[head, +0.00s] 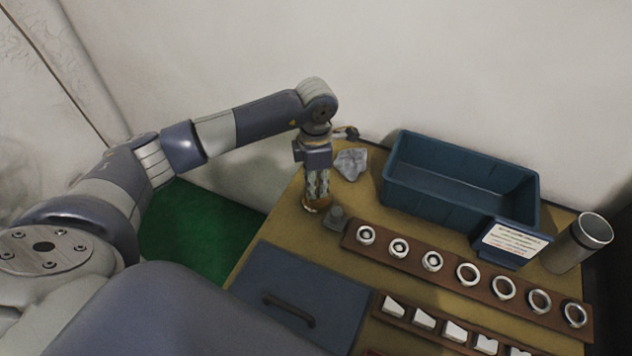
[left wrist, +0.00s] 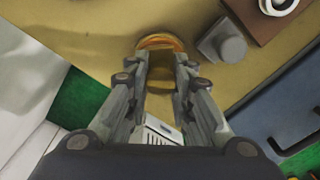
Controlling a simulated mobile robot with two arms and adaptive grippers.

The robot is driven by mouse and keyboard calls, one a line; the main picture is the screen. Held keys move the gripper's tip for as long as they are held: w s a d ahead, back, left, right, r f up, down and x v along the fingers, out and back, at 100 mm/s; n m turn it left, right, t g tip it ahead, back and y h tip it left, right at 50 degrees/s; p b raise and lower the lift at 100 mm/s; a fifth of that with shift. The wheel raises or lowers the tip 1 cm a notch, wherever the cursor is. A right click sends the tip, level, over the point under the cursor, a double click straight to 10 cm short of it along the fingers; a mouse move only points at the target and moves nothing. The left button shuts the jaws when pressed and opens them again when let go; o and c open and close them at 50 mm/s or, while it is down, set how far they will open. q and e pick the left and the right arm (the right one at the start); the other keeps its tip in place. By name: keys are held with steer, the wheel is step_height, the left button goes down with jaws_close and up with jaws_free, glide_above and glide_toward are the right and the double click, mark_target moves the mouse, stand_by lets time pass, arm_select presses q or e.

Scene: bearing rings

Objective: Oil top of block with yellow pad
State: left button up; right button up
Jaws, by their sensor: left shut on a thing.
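My left gripper (head: 316,198) points down over the left part of the yellowish table. It is shut on a round yellow-orange pad (left wrist: 160,41), which shows just past the fingertips in the left wrist view. In the head view only an amber edge of the pad shows at the fingertips, low over the table; I cannot tell whether it touches. A small grey block (head: 337,217) stands just right of the gripper, apart from it, and also shows in the left wrist view (left wrist: 224,44). My right gripper is not in view.
A brown rack (head: 384,255) holds several metal rings. A second rack with white pieces (head: 454,332) lies in front. A blue bin (head: 398,194), a crumpled grey rag (head: 351,164), a metal cylinder (head: 575,248) and a blue panel with handle (head: 300,285) stand around.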

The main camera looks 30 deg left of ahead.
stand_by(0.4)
arm_select(q)
steer(key=shift+r+p, duration=2.1)
steer(key=shift+r, duration=1.4)
